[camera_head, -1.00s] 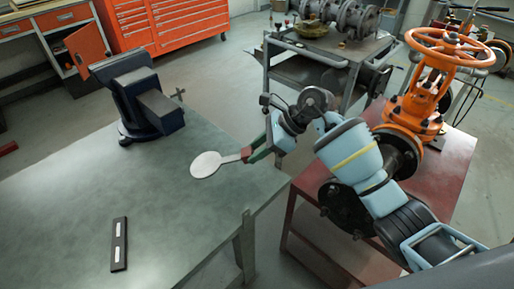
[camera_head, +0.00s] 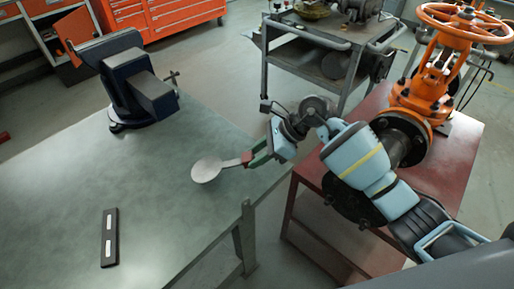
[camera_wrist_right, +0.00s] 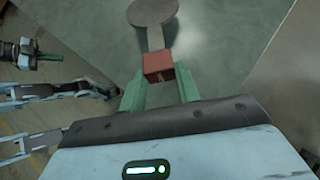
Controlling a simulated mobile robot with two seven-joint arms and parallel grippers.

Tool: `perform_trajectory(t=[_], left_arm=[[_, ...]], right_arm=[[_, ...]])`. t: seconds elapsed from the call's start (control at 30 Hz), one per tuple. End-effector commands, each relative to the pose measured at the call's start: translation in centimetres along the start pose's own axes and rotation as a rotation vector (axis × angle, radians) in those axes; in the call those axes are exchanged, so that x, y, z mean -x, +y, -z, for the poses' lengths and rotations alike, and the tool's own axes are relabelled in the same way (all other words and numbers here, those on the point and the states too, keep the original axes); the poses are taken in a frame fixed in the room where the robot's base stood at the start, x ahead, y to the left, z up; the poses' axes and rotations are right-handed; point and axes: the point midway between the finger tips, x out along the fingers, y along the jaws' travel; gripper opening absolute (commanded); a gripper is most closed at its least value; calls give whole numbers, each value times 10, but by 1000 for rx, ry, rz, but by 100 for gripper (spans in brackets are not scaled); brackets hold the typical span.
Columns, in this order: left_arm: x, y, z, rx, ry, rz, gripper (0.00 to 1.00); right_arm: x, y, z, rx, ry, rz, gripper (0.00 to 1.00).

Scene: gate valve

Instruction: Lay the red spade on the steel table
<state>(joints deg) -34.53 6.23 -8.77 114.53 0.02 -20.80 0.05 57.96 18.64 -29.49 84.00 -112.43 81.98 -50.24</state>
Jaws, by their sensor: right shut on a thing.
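The red spade has a flat grey disc (camera_head: 207,169) and a handle with a red block (camera_head: 246,158) at its end. My right gripper (camera_head: 258,157) is shut on the red block, and the disc points left over the steel table (camera_head: 165,215), near its right edge. I cannot tell whether the disc touches the tabletop. The right wrist view shows the disc (camera_wrist_right: 152,12) ahead, with the red block (camera_wrist_right: 157,66) between my green right fingertips (camera_wrist_right: 160,90). My left gripper (camera_wrist_right: 45,57) seems to show at that view's left edge, its opening unclear; the head view does not show it.
A dark blue vise (camera_head: 140,88) stands at the table's far side. A black strip with white patches (camera_head: 109,238) lies at the near left. A red stand (camera_head: 455,160) with an orange valve (camera_head: 425,85) is at right. The middle of the tabletop is clear.

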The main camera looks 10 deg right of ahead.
Motion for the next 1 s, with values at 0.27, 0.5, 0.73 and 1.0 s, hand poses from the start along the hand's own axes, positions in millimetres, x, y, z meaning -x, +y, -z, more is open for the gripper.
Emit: perform_trajectory(t=[0.27,0.5,0.73,1.0], left_arm=[[-6,0,-9,2,-13,-2,0],[-7,1,-9,2,-14,-3,0],[-7,1,-10,2,-14,-3,0],[-6,1,-12,2,-19,-4,0]], right_arm=[[-13,0,12,0,-2,1,0],[-15,-1,14,1,-2,2,0],[-14,-1,13,2,-2,2,35],[-15,0,14,0,-1,1,58]])
